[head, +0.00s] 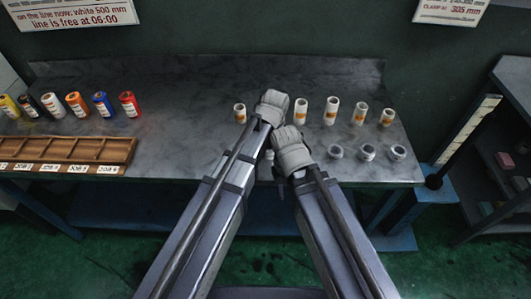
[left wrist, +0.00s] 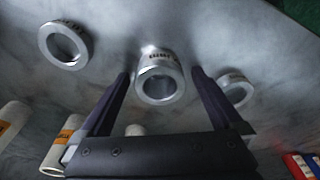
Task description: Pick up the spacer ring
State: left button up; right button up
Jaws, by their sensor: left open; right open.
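In the left wrist view, a silver spacer ring (left wrist: 160,82) with dark lettering lies on the grey bench top. My left gripper (left wrist: 161,76) is open, with one finger on each side of this ring in the picture and gaps between. Another ring (left wrist: 65,45) lies to the left and one (left wrist: 236,90) to the right, partly behind a finger. In the head view, my left gripper (head: 272,106) is over the bench and its fingers are hidden. My right gripper (head: 292,152) is close beside it, open, with its fingertips hidden. Three rings (head: 335,151) (head: 367,151) (head: 398,152) lie to its right.
White rolls with orange labels (head: 331,112) stand behind the rings on the bench (head: 190,115). Coloured rolls (head: 102,105) stand at left behind a wooden compartment tray (head: 68,151). A blue-based post (head: 435,181) is off the right edge. My arms are close together.

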pick_arm(q)
jog(key=c, duration=1.5)
jog(key=shift+r, duration=0.15)
jog(key=shift+c, duration=0.2)
pick_arm(e)
jog(key=shift+r, duration=0.15)
